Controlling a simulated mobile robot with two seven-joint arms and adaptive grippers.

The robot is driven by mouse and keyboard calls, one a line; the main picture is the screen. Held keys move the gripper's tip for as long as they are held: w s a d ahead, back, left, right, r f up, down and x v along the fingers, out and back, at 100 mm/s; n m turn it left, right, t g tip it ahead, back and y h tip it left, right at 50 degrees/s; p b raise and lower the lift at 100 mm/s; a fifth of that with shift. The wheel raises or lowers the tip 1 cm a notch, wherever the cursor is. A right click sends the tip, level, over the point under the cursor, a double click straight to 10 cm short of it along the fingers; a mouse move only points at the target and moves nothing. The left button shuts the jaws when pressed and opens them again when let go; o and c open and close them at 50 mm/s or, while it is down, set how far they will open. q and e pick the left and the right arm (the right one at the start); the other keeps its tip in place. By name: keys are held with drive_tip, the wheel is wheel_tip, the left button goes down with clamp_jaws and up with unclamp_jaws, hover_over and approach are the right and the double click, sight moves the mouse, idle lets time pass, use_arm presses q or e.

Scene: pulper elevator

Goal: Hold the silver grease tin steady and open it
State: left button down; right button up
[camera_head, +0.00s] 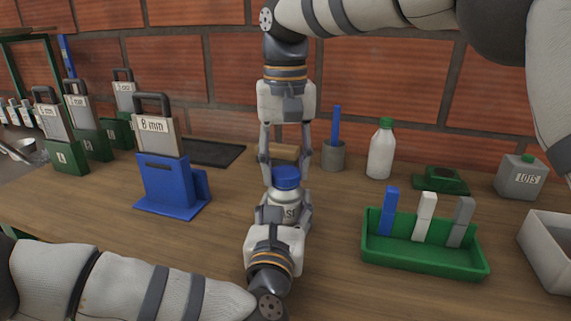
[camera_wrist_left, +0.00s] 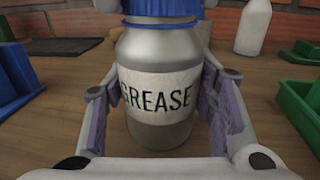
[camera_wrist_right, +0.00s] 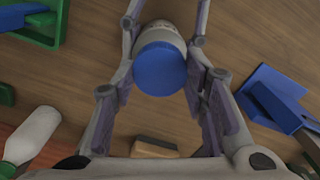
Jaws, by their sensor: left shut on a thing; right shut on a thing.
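The silver grease tin (camera_head: 280,205) stands upright on the bench with a blue lid (camera_head: 287,178) on top. In the left wrist view, the tin's white label (camera_wrist_left: 158,96) reads GREASE. My left gripper (camera_head: 286,214) comes from the front and is shut on the tin's body, one finger on each side. My right gripper (camera_head: 286,180) points down from above and is shut on the blue lid. The right wrist view shows the lid (camera_wrist_right: 160,68) from above between its fingers. Whether the lid has turned cannot be told.
A blue stand labelled 8 mm (camera_head: 165,185) is left of the tin. A green tray (camera_head: 425,255) with blue, white and grey upright pieces is to the right. Behind are a grey cup (camera_head: 333,156), a white bottle (camera_head: 381,152) and a wooden block (camera_wrist_right: 155,146).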

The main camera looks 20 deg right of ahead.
drive_tip(key=n, duration=0.7)
drive_tip(key=shift+n, duration=0.4)
drive_tip(key=n, duration=0.7)
drive_tip(key=shift+n, duration=0.4)
drive_tip(key=n, duration=0.3)
drive_tip(key=shift+n, duration=0.3)
drive_tip(key=n, duration=1.2)
drive_tip(key=shift+r, duration=0.15)
drive_tip(key=shift+r, duration=1)
